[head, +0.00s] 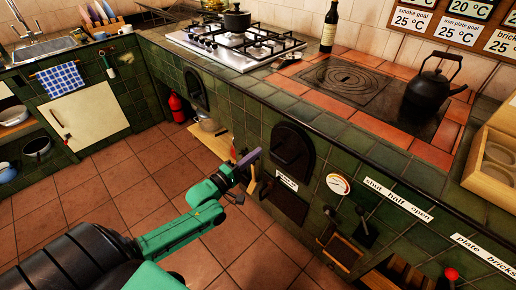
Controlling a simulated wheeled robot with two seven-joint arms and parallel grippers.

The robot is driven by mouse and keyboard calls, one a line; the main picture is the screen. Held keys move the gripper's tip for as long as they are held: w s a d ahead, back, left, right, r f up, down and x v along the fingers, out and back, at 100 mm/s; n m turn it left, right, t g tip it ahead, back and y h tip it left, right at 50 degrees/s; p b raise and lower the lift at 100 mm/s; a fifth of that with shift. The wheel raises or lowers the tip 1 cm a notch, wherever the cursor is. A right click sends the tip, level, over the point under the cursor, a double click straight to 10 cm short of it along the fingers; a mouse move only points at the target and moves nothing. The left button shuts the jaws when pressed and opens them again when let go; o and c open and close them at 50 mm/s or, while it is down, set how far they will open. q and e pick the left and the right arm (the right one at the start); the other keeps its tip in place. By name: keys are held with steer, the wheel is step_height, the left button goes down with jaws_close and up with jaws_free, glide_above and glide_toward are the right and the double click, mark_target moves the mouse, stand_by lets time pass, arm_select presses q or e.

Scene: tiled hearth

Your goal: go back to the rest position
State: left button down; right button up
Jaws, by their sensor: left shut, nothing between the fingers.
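My left arm comes in from the bottom left, green and black, and reaches over the floor toward the hearth front. My left gripper (249,158) is shut and empty, in front of the green tiled wall, just left of the dark arched oven door (292,149). I cannot tell whether it touches anything there. My right gripper is not in view.
A black kettle (430,90) stands on the iron plate at the right. A dark bottle (329,27) and a pot (237,20) are further back. A wooden tray (490,185) sits at the right edge. The tiled floor (120,180) at left is clear.

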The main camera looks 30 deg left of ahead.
arm_select(q)
steer(key=s+a+f+m+g+y+p, duration=0.15)
steer(key=s+f, duration=0.25)
steer(key=f, duration=0.4)
steer(key=s+a+f+m+g+y+p, duration=0.1)
steer(key=s+a+f+m+g, duration=0.15)
steer(key=f, duration=0.45)
steer(key=s+a+f+m+g+y+p, duration=0.1)
steer(key=s+f+m+g+y, duration=0.2)
steer(key=f, duration=0.5)
steer(key=s+d+f+m+g+p, duration=0.1)
steer(key=s+f, duration=0.4)
steer(key=s, duration=0.5)
steer(key=s+d+f+m+g+p, duration=0.1)
steer(key=s+f+m+g, duration=0.4)
steer(key=s, duration=0.5)
steer(key=s+d+f+m+g+p, duration=0.1)
steer(key=s+d+f+m+g, duration=0.2)
steer(key=s, duration=0.7)
step_height(320, 180, down, 2)
steer(key=shift+s+d+m+g, duration=0.4)
steer(key=shift+m+g, duration=0.2)
steer(key=shift+g, duration=0.1)
